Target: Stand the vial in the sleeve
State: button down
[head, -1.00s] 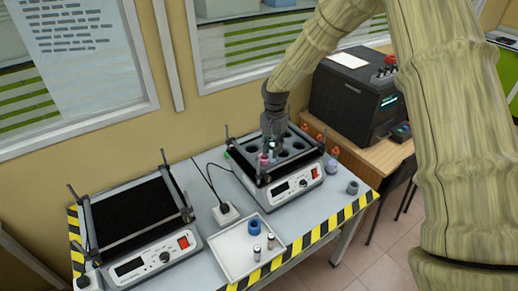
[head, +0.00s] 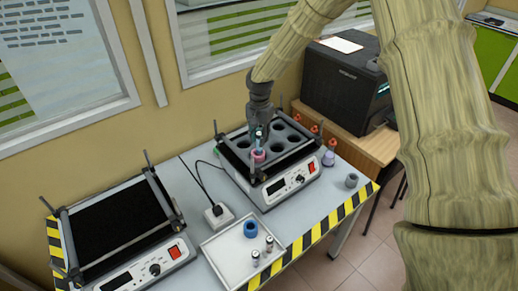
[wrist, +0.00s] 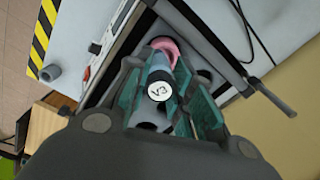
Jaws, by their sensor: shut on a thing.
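My gripper (wrist: 165,100) is shut on a vial whose dark cap carries a white "V3" label (wrist: 160,91). In the head view my gripper (head: 259,128) points down over the front left part of the right-hand shaker (head: 283,189). The vial's bluish body (head: 259,142) shows below the fingers. A pink sleeve (head: 258,155) sits at the shaker's rack, directly under the vial; it also shows in the wrist view (wrist: 163,45) just beyond the vial. The vial's lower end is hidden, so I cannot tell whether it is inside the sleeve.
The rack has several dark round holes. A white tray (head: 226,247) holds a blue ring (head: 250,229) and two small vials (head: 269,243). A grey sleeve (head: 352,180) stands near the striped edge. A purple piece (head: 328,158) stands beside the shaker. Another shaker (head: 150,270) stands left.

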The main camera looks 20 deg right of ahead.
aim_at(258, 143)
jog(key=f, duration=0.2)
jog(key=w+f+b, duration=0.1)
jog(key=f, duration=0.1)
jog(key=w+f+b, duration=0.1)
jog(key=shift+a+f, duration=0.1)
jog(key=shift+f, duration=0.3)
jog(key=shift+s+f, duration=0.1)
jog(key=shift+s, duration=0.15)
jog(key=shift+s+r, duration=0.3)
jog(key=shift+r, duration=0.05)
jog(key=shift+f, duration=0.1)
jog(key=c, duration=1.2)
grip_release()
jog(key=shift+w+f, duration=0.15)
jog(key=shift+w, duration=0.1)
jog(key=shift+c, duration=0.2)
jog(key=shift+s, duration=0.2)
jog(key=shift+w+r+b, duration=0.2)
jog(key=shift+r+b, duration=0.25)
jog(key=shift+r, duration=0.25)
notch_tip(258, 143, up, 11)
jog(key=b, duration=0.3)
jog(key=shift+s+b, duration=0.1)
jog(key=shift+b, duration=0.25)
jog(key=shift+f, duration=0.1)
